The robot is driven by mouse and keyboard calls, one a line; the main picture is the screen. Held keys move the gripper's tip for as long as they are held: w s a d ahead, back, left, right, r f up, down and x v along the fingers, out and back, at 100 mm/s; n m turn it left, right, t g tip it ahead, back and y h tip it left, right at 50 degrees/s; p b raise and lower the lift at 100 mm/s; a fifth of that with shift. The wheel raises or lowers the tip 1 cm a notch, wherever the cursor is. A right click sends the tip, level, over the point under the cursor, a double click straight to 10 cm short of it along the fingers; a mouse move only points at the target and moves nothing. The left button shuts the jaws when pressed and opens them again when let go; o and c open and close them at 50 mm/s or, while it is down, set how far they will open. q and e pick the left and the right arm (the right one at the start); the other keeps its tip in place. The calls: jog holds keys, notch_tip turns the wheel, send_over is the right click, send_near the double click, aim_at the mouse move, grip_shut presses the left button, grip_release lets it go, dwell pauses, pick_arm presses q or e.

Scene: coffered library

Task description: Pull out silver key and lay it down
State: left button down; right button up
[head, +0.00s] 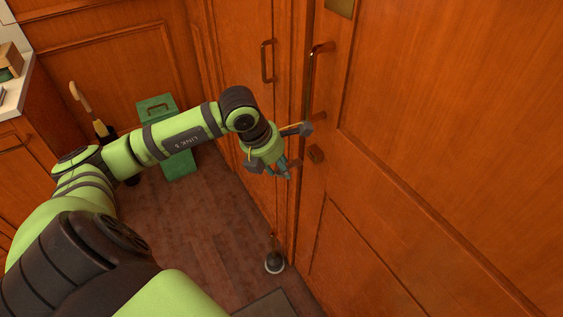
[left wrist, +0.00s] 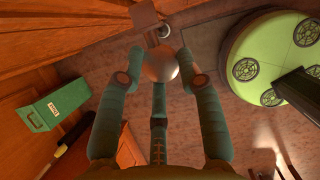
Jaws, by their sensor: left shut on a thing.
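My right gripper is out of view.
A green box (head: 158,108) stands on the wooden floor. A dark doorstop with a pale rim (head: 274,262) sits near a grey mat (head: 268,305). A pale counter (head: 16,92) is at left.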

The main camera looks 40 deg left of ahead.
aim_at(275, 171)
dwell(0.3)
pick_arm(q)
jog(key=shift+s+a+r, duration=0.25)
jog(key=shift+s+r, duration=0.25)
jog(key=shift+s, duration=0.05)
jog(key=shift+s+a+r, duration=0.25)
jog(key=shift+s+r, duration=0.2)
jog(key=shift+s, duration=0.05)
jog(key=shift+s+r, duration=0.35)
jog(key=shift+r, duration=0.1)
